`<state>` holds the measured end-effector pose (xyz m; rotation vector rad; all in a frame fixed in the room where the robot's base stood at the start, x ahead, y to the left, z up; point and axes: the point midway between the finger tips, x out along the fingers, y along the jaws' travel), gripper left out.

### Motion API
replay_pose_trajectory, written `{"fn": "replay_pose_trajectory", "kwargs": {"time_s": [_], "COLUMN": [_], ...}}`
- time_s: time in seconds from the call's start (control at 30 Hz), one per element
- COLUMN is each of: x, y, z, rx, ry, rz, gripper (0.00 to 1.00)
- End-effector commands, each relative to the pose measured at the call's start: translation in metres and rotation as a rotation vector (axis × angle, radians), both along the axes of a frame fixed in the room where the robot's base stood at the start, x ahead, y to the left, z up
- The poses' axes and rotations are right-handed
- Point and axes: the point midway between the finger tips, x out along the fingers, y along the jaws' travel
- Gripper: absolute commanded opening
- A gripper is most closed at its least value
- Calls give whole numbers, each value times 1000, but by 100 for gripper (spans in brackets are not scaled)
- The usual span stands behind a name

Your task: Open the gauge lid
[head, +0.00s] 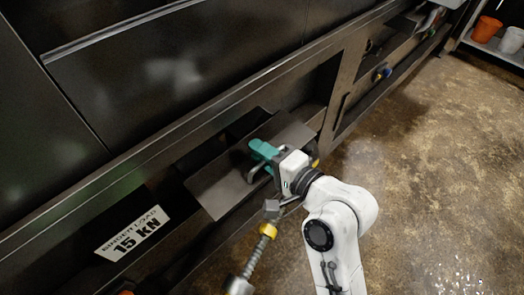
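A dark flat panel (220,187), which looks like the gauge lid, sits tilted in front of a recess in the black machine's side, in the middle of the head view. A grey loop (252,174), perhaps its handle, shows near its middle. My gripper (266,158) is at this panel, at its right half, with a teal piece (264,149) at its end. The gripper body hides part of the panel, and I cannot tell whether the fingers are closed on the loop or only beside it. No gauge face is visible.
The black machine (180,70) fills the left and top. A jointed rod with yellow bands (262,245) stands below the gripper. Orange (486,29) and white (511,40) buckets stand far right. The brown floor (430,170) is clear.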

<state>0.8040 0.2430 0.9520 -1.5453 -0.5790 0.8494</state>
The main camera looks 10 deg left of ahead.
Motion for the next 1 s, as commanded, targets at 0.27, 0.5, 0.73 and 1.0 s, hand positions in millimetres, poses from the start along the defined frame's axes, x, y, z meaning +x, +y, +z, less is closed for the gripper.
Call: {"fn": "replay_pose_trajectory", "kwargs": {"time_s": [0.27,0.5,0.73,1.0], "x": [0,0,0,0], "y": [0,0,0,0], "z": [0,1,2,3], "rx": [1,2,2,1], "ry": [-1,-1,-3,-2], "rz": [0,0,0,0], "gripper": [3,0,0,0]}}
